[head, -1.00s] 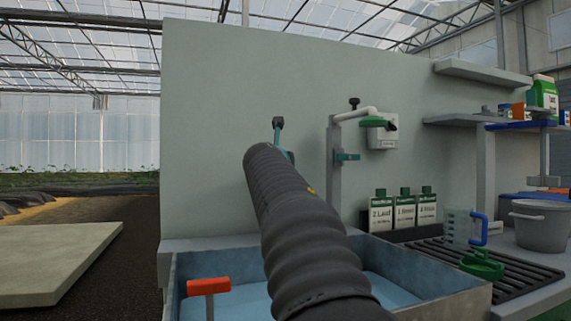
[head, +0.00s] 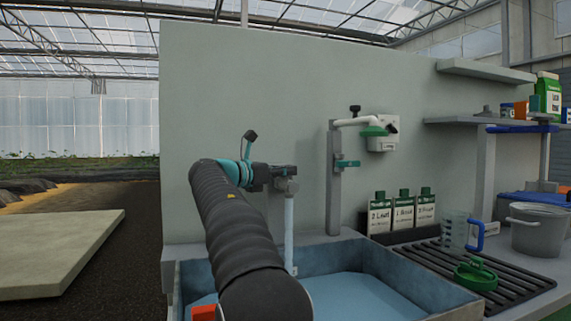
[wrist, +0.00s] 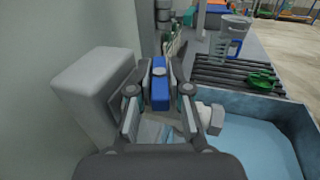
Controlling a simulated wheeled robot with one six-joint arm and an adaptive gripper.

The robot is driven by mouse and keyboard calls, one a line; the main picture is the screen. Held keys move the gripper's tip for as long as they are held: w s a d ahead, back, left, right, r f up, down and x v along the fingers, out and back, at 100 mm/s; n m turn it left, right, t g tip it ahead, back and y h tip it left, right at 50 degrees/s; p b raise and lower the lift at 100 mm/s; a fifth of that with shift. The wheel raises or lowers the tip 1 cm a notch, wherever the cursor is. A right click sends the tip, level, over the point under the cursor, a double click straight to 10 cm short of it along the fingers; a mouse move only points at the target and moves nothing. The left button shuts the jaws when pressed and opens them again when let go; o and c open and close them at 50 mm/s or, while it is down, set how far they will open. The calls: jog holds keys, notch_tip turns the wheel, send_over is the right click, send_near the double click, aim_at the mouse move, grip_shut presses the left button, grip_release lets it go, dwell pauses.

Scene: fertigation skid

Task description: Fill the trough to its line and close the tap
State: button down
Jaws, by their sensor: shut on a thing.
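My gripper (head: 274,176) is at the tap on the wall's left part, its fingers shut on the blue tap handle (wrist: 160,92). In the head view my gripper hides the handle. The tap's pale spout (wrist: 211,117) shows just right of the fingers in the wrist view. A thin pale-blue column, apparently running water (head: 289,228), drops from beneath the tap into the trough. The grey trough (head: 430,287) holds blue water (head: 375,297), its surface below the rim. I cannot see a fill line; my arm covers the trough's left part.
A red-orange handle (head: 203,313) shows beside my arm.

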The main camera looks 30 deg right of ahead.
jog(key=shift+m+g, duration=0.5)
jog(key=shift+g, duration=0.3)
jog(key=c, duration=1.2)
grip_release()
jog(key=shift+o, duration=0.2)
jog(key=a, duration=1.2)
jog(key=shift+w, duration=0.25)
jog(key=shift+o, duration=0.2)
